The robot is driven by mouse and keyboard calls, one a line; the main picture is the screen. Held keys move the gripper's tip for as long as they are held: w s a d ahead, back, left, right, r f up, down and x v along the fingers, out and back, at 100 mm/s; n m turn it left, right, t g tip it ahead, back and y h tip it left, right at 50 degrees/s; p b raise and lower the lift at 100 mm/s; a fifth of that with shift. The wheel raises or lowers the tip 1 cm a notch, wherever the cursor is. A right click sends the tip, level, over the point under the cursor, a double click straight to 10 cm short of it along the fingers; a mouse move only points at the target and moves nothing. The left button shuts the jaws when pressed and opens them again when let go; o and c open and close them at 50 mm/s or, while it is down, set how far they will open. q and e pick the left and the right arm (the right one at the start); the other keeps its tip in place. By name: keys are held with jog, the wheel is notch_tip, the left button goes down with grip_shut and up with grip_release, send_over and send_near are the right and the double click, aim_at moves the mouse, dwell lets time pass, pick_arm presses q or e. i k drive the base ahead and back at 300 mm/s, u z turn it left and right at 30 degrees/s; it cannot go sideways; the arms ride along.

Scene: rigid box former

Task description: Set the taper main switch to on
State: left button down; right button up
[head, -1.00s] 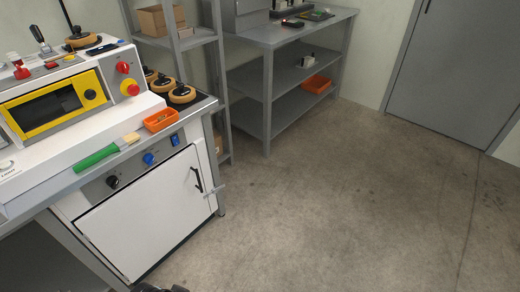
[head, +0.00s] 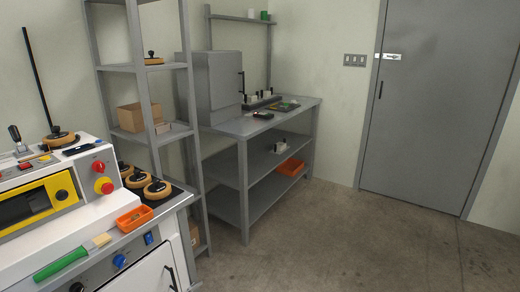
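A white machine (head: 92,222) with a yellow-framed dark window (head: 38,203) stands at the left and is cut off by the picture edge. On its front are a red rotary knob (head: 98,167) and a larger red knob on a yellow base (head: 103,186). Below, a grey panel carries a blue round knob (head: 119,261), a black knob (head: 77,287) at the bottom edge and a small blue switch (head: 149,238). I cannot tell which of these is the taper main switch, nor read any setting. Neither of my grippers is in view.
An orange tray (head: 134,218) and a green-handled brush (head: 62,264) lie on the machine's ledge. A grey shelf rack (head: 139,68) stands behind it. A grey workbench (head: 240,125) is further back. Open floor (head: 345,235) lies at the right, before a grey door (head: 440,110).

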aim_at(98, 167)
jog(key=u, duration=1.3)
